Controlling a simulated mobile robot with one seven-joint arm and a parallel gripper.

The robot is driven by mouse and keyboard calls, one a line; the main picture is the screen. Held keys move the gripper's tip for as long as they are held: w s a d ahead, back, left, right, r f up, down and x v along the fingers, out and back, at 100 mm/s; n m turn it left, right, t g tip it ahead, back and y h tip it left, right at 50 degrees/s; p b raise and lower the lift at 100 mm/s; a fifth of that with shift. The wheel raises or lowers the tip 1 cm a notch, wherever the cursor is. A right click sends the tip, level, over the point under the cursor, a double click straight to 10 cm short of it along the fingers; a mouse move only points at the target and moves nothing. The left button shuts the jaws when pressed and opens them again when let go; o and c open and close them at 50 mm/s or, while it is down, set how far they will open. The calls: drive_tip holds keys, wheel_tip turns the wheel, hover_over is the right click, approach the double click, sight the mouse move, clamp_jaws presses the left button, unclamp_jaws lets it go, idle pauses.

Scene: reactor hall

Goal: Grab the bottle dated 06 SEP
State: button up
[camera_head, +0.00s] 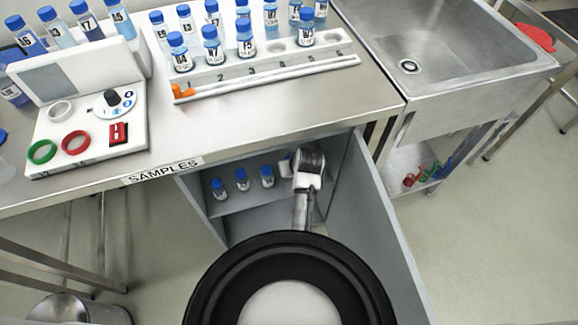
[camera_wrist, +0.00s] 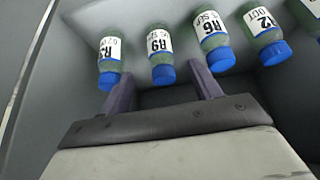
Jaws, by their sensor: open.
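Several small blue-capped bottles stand in a row in the open grey compartment under the counter. In the wrist view their labels appear upside down. The bottle marked R9 (camera_wrist: 160,50) and the bottle marked R6 (camera_wrist: 213,38) both show SEP, but I cannot read their day numbers surely. The far left bottle (camera_wrist: 109,55) and the right bottle (camera_wrist: 264,32) seem to show OCT. My gripper (camera_wrist: 160,78) is open, its fingers on either side of the R9 bottle's cap, with no clear grip. In the head view my gripper (camera_head: 291,163) reaches into the compartment beside the bottles (camera_head: 242,180).
The compartment's right side panel (camera_head: 385,215) is close to my arm. Above is the counter with a SAMPLES label (camera_head: 163,171), a rack of bottles (camera_head: 260,74) and a white device (camera_head: 85,115). A steel sink (camera_head: 440,45) stands at right.

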drive_tip(key=shift+p+x, duration=0.6)
drive_tip(key=shift+x, duration=3.55)
drive_tip(key=shift+w+a+r, duration=0.15)
drive_tip(key=shift+w+r, duration=0.05)
drive_tip(key=c, duration=1.1)
drive_tip(key=shift+r, duration=0.1)
